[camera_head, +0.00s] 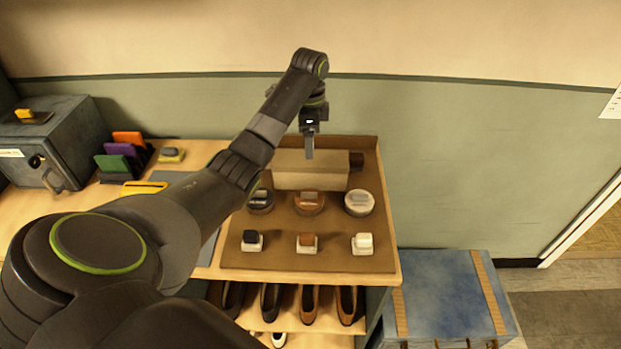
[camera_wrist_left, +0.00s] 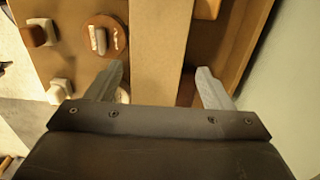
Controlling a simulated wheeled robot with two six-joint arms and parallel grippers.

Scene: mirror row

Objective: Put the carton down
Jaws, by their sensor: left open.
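The carton (camera_head: 310,180) is a plain tan box at the back of a brown tray (camera_head: 285,262) on the wooden counter. It lies with its long side across the tray and looks level. My left gripper (camera_head: 309,154) points down at the carton's middle. In the left wrist view the carton (camera_wrist_left: 163,40) runs between the two spread fingers of the open left gripper (camera_wrist_left: 160,70), with gaps showing on both sides. I cannot tell how far down the fingers reach. My right gripper is not in view.
Round tins (camera_head: 310,203) and small brushes (camera_head: 306,242) stand in front of the carton. A dark brown object (camera_head: 356,160) shows by its right end. A safe (camera_head: 45,150) and coloured holders (camera_head: 125,155) are at left. Shoes (camera_head: 309,304) sit below; a blue chest (camera_head: 440,290) is at right.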

